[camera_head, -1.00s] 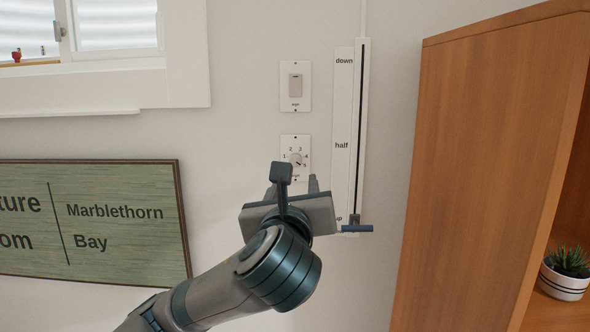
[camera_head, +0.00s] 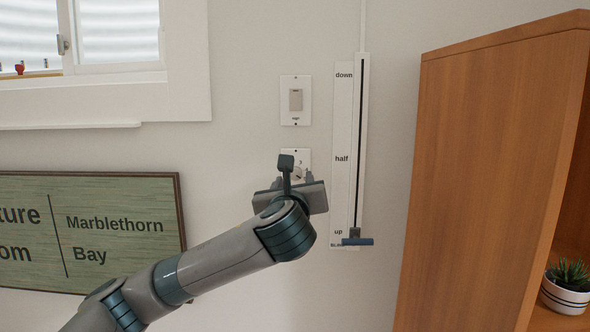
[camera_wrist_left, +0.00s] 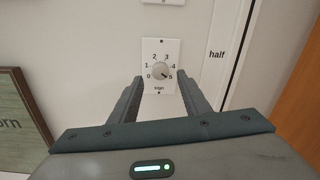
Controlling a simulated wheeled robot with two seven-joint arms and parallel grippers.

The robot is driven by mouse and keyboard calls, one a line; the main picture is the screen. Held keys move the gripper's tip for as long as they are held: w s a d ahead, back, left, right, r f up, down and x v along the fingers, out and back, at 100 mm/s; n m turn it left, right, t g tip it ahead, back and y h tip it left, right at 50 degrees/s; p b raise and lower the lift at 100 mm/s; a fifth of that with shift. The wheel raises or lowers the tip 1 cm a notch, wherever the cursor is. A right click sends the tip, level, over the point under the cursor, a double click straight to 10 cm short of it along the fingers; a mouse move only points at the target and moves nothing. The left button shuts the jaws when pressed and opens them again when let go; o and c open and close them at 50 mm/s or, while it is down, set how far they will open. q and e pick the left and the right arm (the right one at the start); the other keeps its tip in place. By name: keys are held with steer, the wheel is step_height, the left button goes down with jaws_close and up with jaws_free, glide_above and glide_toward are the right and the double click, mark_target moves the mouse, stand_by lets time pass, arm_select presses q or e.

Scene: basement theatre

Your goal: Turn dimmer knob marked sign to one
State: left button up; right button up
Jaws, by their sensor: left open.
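The dimmer plate marked "sign" (camera_wrist_left: 160,88) is on the wall. In the left wrist view its round silver knob (camera_wrist_left: 159,72) has numbers 0 to 5 around it, and a dark mark on the knob appears to point toward 5. In the head view the plate (camera_head: 290,155) is partly hidden behind my left gripper (camera_head: 296,178). The left gripper is open and empty. In the left wrist view its fingers (camera_wrist_left: 160,80) flank the knob left and right, with gaps on both sides. How far the tips are from the wall is hard to tell. My right gripper is not in view.
A switch plate (camera_head: 296,101) sits directly above. A vertical slider panel (camera_head: 342,190) marked down, half and up is just right, its blue handle (camera_head: 357,241) at the bottom. A framed sign (camera_head: 110,226) hangs left. A wooden cabinet (camera_head: 480,150) stands right.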

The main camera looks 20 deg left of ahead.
mark_target(296, 176)
arm_select(q)
steer(key=shift+p+x, duration=0.7)
steer(key=shift+x, duration=1.35)
steer(key=c, duration=1)
